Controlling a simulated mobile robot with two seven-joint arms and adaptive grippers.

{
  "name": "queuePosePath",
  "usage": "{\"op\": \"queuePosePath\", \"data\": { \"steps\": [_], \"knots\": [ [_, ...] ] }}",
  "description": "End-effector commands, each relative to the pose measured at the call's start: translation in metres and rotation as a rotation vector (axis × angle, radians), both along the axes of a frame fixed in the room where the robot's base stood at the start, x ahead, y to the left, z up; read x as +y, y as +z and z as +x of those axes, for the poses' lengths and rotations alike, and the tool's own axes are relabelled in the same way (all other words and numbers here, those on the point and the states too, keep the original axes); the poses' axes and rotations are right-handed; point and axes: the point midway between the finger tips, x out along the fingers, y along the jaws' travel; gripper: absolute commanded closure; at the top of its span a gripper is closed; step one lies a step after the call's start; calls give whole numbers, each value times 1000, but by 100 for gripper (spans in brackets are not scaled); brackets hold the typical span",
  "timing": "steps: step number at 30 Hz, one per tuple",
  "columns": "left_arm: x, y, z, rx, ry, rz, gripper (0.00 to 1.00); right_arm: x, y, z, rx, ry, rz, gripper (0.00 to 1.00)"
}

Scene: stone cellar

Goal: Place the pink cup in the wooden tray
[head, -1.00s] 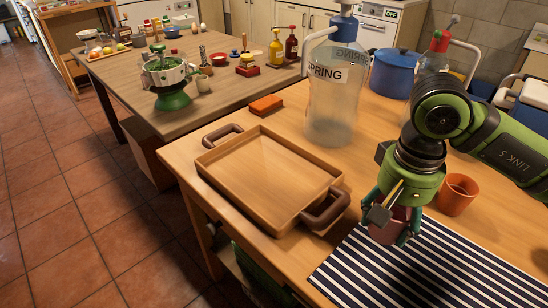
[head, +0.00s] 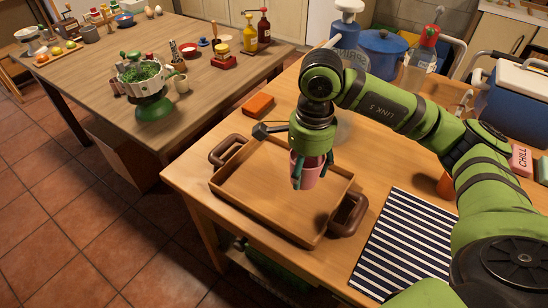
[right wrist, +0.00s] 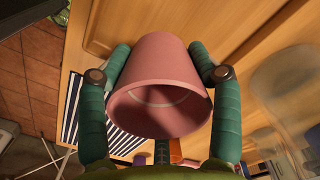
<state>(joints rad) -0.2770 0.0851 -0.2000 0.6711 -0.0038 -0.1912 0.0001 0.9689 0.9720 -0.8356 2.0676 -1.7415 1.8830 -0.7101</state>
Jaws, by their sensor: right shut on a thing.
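The pink cup (head: 308,172) is in my right gripper (head: 309,168), whose green fingers are shut on its two sides. The cup hangs above the right part of the wooden tray (head: 245,205), apart from its floor as far as I can tell. In the right wrist view the pink cup (right wrist: 160,85) fills the middle, with a finger on each side of it. The tray has a brown handle at its far left and one at its near right. Its floor is bare where I can see it. My left gripper is not in view.
A striped mat (head: 408,240) lies right of the tray. An orange sponge (head: 258,105) lies behind it. My right arm partly hides a large bottle (head: 345,35) and an orange cup (head: 446,186). A blue pot (head: 385,50) and a cooler (head: 505,105) stand farther back.

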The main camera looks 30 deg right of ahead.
Motion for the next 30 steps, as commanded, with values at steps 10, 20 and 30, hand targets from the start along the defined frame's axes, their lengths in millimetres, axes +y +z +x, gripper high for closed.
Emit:
{"op": "queuePosePath", "data": {
  "steps": [10,20,30],
  "knots": [
    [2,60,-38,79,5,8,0,-57,26,-8,25,-852,-24,61],
    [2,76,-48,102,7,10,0,-67,23,-4,23,-1125,-32,61],
    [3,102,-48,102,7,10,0,-9,-19,43,23,-1124,-32,61]
  ]
}}
